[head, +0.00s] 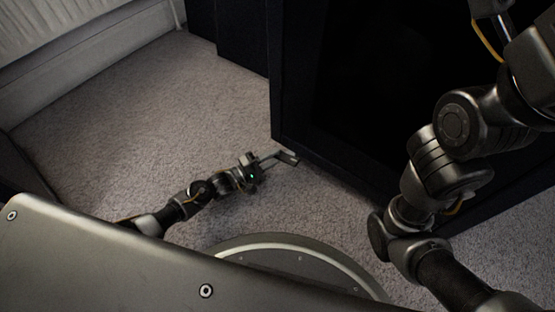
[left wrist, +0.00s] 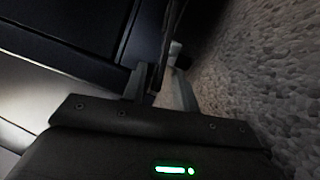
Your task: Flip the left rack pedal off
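The rack is the tall black cabinet (head: 375,85) at the centre and right of the head view; its dark side also shows in the left wrist view (left wrist: 70,48). I cannot make out a pedal for certain in either view. My left gripper (head: 286,158) is low over the carpet, at the rack's near lower corner. In the left wrist view its two fingers (left wrist: 160,88) stand apart, with a dark narrow edge showing between and beyond them. I cannot tell whether they touch it. My right arm rises in front of the rack, and its gripper is out of frame.
Grey carpet (head: 125,110) lies open to the left of the rack. A pale ribbed panel and skirting (head: 95,50) run along the wall at the upper left. Another dark cabinet (head: 240,35) stands behind the rack's left side.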

